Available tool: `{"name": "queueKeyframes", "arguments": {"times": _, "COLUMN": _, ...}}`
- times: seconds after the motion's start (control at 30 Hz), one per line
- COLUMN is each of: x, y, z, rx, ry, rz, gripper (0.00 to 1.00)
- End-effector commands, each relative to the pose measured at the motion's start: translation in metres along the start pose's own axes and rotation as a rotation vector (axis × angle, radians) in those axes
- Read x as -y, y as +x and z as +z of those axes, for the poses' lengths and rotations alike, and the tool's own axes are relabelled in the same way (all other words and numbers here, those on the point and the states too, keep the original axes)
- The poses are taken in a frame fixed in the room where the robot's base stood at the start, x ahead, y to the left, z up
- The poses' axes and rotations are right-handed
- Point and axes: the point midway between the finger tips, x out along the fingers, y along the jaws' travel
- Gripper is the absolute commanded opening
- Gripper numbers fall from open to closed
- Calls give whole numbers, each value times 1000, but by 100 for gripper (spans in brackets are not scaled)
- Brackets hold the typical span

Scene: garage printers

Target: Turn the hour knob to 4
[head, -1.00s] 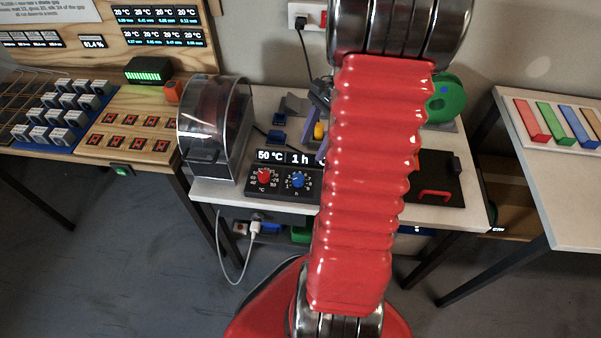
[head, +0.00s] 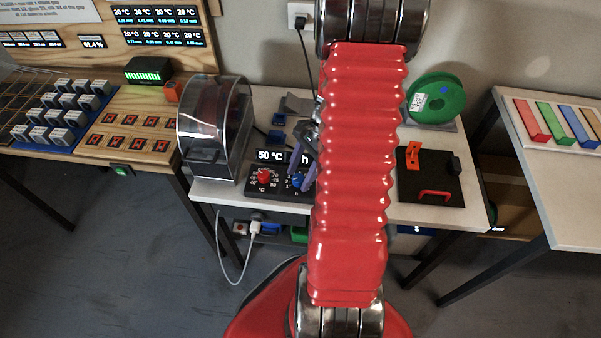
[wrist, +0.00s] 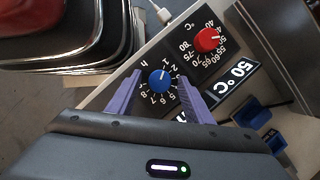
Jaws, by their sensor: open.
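The blue hour knob (wrist: 160,77) sits on a black control panel, ringed by white numbers, with an "h" beside it. In the head view the blue knob (head: 298,181) is partly covered by my gripper. My gripper (wrist: 153,88) is open, its two purple fingers on either side of the blue knob, with gaps visible in the wrist view. I cannot tell how far above the panel the fingertips are. The red temperature knob (wrist: 207,40) is beside it, and the display (head: 270,156) reads 50 °C. The hour display is mostly hidden by my arm.
A clear-lidded box (head: 214,130) stands left of the panel on the white table (head: 225,192). A green spool (head: 436,99) and a black plate with a red handle (head: 431,176) lie to the right. A white cable hangs at the table's front.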

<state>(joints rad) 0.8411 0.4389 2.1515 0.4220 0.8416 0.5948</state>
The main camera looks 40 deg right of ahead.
Motion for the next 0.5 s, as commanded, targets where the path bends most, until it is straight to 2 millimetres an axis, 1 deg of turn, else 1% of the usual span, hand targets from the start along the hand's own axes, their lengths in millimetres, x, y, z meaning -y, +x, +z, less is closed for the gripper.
{"name": "queueKeyframes", "arguments": {"times": 0.17, "x": 0, "y": 0, "z": 0, "rx": 0, "ry": 0, "rz": 0, "gripper": 46}}
{"name": "queueKeyframes", "arguments": {"times": 0.5, "x": 0, "y": -1, "z": 0, "rx": 0, "ry": 0, "rz": 0, "gripper": 22}}
